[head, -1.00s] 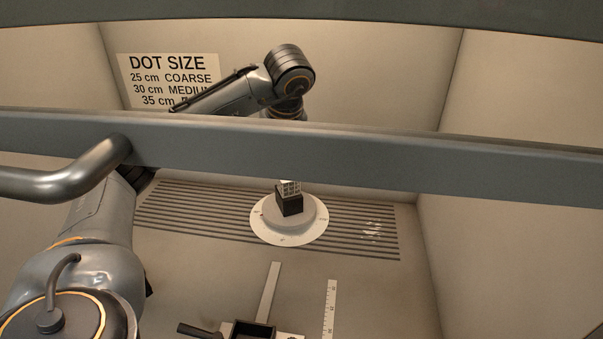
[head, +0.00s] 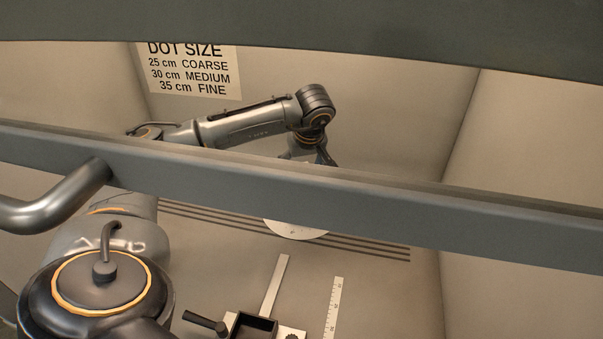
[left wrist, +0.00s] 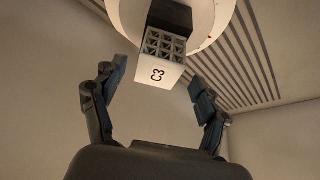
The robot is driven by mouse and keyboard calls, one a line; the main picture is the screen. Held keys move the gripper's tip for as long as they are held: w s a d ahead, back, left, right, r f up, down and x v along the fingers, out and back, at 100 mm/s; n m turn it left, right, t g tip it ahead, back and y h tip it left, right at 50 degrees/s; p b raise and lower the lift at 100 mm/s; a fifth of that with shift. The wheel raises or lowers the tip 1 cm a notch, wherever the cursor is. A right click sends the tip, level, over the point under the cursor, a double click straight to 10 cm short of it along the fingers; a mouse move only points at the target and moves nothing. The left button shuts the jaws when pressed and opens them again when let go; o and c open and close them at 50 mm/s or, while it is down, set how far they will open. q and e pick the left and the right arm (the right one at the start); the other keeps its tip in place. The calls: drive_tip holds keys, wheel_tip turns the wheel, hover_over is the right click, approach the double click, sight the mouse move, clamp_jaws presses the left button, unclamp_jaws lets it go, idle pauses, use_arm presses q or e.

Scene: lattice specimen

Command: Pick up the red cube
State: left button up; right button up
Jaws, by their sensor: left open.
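No red cube shows in either view. A small pale lattice cube marked C3 (left wrist: 158,73) sits against a black block (left wrist: 172,16) on a round white plate (left wrist: 207,22) in the left wrist view. My left gripper (left wrist: 158,80) is open, with one finger on each side of the cube's marked end and gaps on both sides; it holds nothing. In the head view only part of the left gripper (head: 324,157) shows above a grey beam. The beam hides the cube; the plate's lower edge (head: 295,230) shows beneath it. My right gripper is not in view.
The grey beam (head: 300,198) and a bent metal handle (head: 60,200) cross the foreground. A black open box (head: 253,328), a pale strip (head: 274,285) and a ruler (head: 333,305) lie on the floor. Walls enclose the space; a DOT SIZE sign (head: 190,72) hangs behind.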

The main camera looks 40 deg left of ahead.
use_arm(q)
drive_tip(key=x, duration=0.3)
drive_tip(key=shift+w+f, duration=0.1)
drive_tip(key=shift+w, duration=0.1)
drive_tip(key=c, duration=1.2)
drive_tip(key=shift+c, duration=0.2)
